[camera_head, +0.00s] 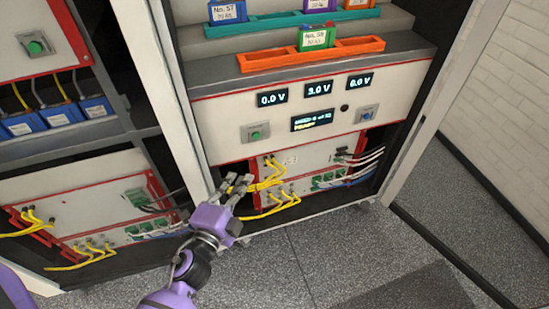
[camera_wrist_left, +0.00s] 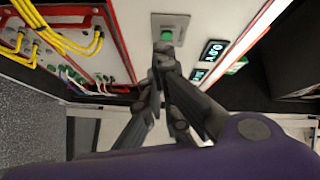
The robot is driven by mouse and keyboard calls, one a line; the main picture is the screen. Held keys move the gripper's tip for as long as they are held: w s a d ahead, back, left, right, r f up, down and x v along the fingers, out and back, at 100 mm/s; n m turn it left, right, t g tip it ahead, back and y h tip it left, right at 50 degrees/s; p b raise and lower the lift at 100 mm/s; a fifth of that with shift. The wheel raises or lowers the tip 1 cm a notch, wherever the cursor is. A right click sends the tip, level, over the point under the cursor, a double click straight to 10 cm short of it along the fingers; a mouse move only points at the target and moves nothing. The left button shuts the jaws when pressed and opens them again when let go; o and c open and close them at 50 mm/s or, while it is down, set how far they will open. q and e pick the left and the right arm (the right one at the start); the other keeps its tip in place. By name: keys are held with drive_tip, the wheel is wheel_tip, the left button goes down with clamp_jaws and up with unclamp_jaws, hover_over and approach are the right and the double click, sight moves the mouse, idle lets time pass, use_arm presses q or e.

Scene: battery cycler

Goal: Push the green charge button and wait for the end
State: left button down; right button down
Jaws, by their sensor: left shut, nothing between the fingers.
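The green charge button (camera_head: 256,135) sits on a grey square plate at the left of the white cycler panel (camera_head: 225,118). My left gripper (camera_head: 238,183) is shut and empty, below the button in the head view and in front of the lower modules. In the left wrist view the green button (camera_wrist_left: 167,35) shows just beyond the closed fingertips (camera_wrist_left: 164,53), which overlap the lower part of its plate. I cannot tell any contact there. A small status screen (camera_head: 312,121) shows yellowish text too small to read surely. My right gripper is out of view.
Three voltage displays, the middle one (camera_head: 319,88) reading 3.0 V, sit above. A blue button (camera_head: 367,115) is at the right. An orange tray (camera_head: 265,62) holds a green battery (camera_head: 316,38). Yellow cables (camera_head: 272,210) hang near my gripper. Another rack (camera_head: 75,190) stands left.

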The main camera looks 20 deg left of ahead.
sight(257, 136)
use_arm(q)
drive_tip(key=d+m, duration=0.1)
drive_tip(key=m+h, duration=0.1)
drive_tip(key=m, duration=0.1)
drive_tip(key=d+m+h, duration=0.1)
drive_tip(key=shift+s+d+r+m, duration=0.2)
drive_tip(key=shift+d+r+m, duration=0.05)
drive_tip(key=shift+d+m, duration=0.1)
drive_tip(key=w, duration=1.3)
drive_tip(key=shift+a+p, duration=0.15)
drive_tip(key=shift+p, duration=0.3)
